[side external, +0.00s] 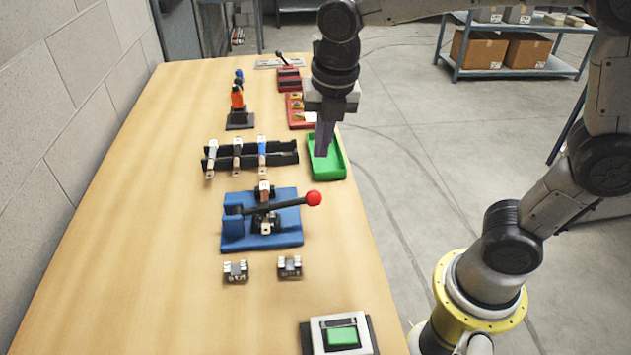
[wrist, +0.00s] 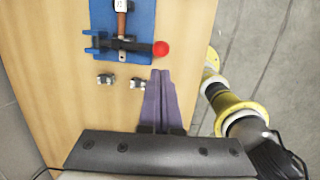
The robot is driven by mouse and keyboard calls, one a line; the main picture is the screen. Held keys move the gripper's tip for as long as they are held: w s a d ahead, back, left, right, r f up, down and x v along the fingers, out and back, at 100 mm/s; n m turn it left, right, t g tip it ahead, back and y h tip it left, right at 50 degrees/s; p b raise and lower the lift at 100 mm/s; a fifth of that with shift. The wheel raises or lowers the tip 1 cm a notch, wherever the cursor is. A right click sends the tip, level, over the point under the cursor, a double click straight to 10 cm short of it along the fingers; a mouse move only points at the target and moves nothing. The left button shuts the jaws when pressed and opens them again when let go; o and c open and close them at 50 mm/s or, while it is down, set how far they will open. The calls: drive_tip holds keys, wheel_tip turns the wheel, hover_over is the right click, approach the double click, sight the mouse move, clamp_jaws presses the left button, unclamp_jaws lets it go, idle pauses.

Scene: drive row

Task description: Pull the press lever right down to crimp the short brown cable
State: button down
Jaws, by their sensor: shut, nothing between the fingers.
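The blue press (side external: 232,232) stands on the table; it also shows in the wrist view (wrist: 103,15). Its black lever (side external: 270,208) points right, about level, and ends in a red ball (side external: 313,198), also in the wrist view (wrist: 161,48). The short brown cable (side external: 264,187) stands in the press, partly hidden by the lever; it shows brown in the wrist view (wrist: 122,24). My gripper (side external: 323,153) has purple fingers, shut and empty, raised above the table. In the wrist view its fingertips (wrist: 160,72) appear just below the ball, apart from it.
A black rack (side external: 286,153) behind the press holds several cables. A green tray (side external: 340,165) lies at the right edge, with red trays (side external: 288,80) beyond. Two small metal blocks (side external: 236,270) (side external: 289,266) and a green-button box (side external: 318,323) are in front. The table's left side is clear.

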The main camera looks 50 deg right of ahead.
sight(314, 193)
drive_tip(key=f, duration=0.3)
drive_tip(key=w+f, duration=0.1)
drive_tip(key=f, duration=0.6)
drive_tip(key=shift+w+d+f, duration=0.2)
drive_tip(key=shift+w+d, duration=0.05)
drive_tip(key=shift+w, duration=0.15)
